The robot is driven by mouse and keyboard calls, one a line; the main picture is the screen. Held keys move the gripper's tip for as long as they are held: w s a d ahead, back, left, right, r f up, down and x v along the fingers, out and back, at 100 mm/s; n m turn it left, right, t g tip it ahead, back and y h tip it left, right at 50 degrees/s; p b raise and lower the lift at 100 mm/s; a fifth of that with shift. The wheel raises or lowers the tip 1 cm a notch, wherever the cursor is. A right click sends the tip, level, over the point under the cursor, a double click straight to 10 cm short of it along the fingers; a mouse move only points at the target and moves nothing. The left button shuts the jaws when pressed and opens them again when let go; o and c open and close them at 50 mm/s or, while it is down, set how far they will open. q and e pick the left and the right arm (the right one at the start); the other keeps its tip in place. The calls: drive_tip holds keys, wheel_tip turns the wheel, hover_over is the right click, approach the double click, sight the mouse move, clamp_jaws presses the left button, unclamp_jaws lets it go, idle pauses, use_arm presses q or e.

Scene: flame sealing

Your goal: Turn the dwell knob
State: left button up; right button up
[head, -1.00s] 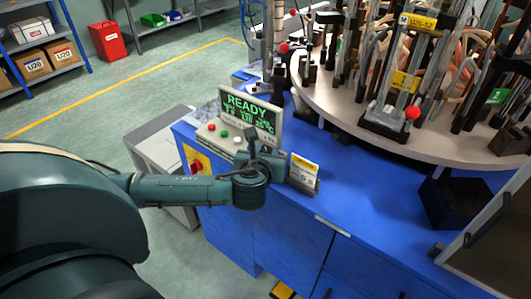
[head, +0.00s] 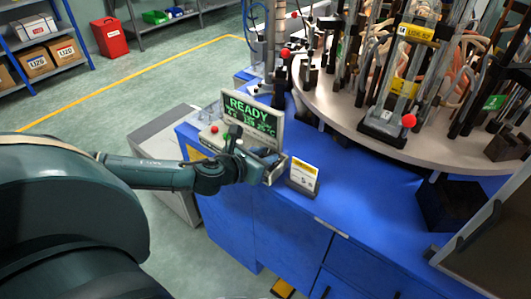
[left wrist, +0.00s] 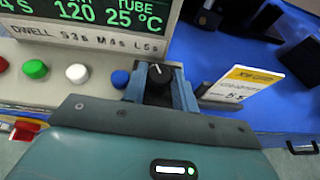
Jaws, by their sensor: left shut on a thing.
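The dwell knob (left wrist: 159,72) is a black round knob with a white pointer line, on the sloped control panel in the left wrist view. My left gripper (left wrist: 160,88) has its two bluish fingers on either side of the knob and is shut on it. In the head view my left gripper (head: 268,158) is at the right end of the panel, and the knob is hidden there. The display (head: 252,117) reads READY; in the left wrist view its lower line (left wrist: 85,35) reads DWELL with S, M and L times. My right gripper is in neither view.
Green (left wrist: 35,69), white (left wrist: 77,73) and blue (left wrist: 120,78) buttons sit left of the knob. A small card stand (head: 303,176) is close on the right. The round turntable (head: 345,110) with glass tubes stands behind.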

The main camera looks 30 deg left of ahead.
use_arm(q)
drive_tip(key=shift+a+f+m+g+h+b, duration=0.15)
drive_tip(key=shift+m+h+b, duration=0.1)
drive_tip(key=shift+m+h, duration=0.25)
drive_tip(key=shift+a+f+m+g+h+b, duration=0.1)
drive_tip(key=shift+a+m+g+h+b, duration=0.1)
drive_tip(key=shift+m+h, duration=0.25)
drive_tip(key=shift+w+m+g+h+b, duration=0.1)
drive_tip(key=shift+m+g+h+b, duration=0.15)
drive_tip(key=shift+m+h+b, duration=0.75)
drive_tip(key=m+g+h+b, duration=0.1)
drive_tip(key=b, duration=0.1)
drive_tip(key=m+g+h+b, duration=0.1)
drive_tip(key=h+b, duration=0.1)
drive_tip(key=shift+w+a+f+m, duration=0.1)
drive_tip(key=shift+a+m, duration=0.1)
drive_tip(key=shift+m, duration=0.15)
drive_tip(key=shift+h+b, duration=0.25)
drive_tip(key=shift+b, duration=0.25)
drive_tip(key=shift+w+r+m+g+h+b, duration=0.1)
drive_tip(key=shift+r+m+g+h+b, duration=0.2)
drive_tip(key=shift+m+g+h+b, duration=0.4)
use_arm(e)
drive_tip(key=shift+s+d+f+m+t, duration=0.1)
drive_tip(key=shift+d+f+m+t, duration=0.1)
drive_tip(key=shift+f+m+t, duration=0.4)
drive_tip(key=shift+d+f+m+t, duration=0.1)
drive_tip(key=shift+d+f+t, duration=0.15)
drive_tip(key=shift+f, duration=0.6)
